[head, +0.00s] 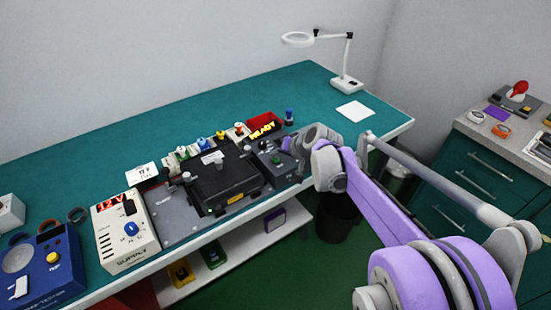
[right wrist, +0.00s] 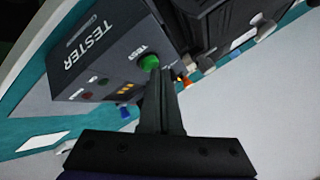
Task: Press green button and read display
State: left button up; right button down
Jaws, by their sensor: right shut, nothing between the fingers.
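The tester (head: 262,173) is a dark box at the right end of the equipment on the teal bench. In the right wrist view the tester (right wrist: 105,50) shows the words TESTER and TEST, small lights and a green button (right wrist: 149,62). In the head view my right arm reaches in from the right. My left gripper is out of view.
A black fixture (head: 225,185) stands left of the tester, with several coloured knobs behind it. A white supply (head: 125,232) showing 12 V and a blue tester (head: 42,265) are farther left. A red bin (head: 266,120) and a magnifier lamp (head: 346,84) stand behind.

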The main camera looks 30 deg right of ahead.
aim_at(277, 163)
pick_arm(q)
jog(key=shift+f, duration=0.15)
pick_arm(e)
jog(key=shift+f, duration=0.3)
jog(key=shift+r, duration=0.15)
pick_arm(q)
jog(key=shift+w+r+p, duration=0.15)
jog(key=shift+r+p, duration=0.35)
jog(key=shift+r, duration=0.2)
pick_arm(e)
jog(key=shift+r, duration=0.7)
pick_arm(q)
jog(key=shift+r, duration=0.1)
pick_arm(e)
jog(key=shift+r, duration=0.1)
jog(key=shift+w+r+p, duration=0.1)
jog(key=shift+r+p, duration=1.55)
jog(key=shift+r, duration=0.85)
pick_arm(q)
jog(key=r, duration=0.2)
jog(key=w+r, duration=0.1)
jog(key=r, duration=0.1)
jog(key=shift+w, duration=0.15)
pick_arm(e)
jog(key=shift+f, duration=0.1)
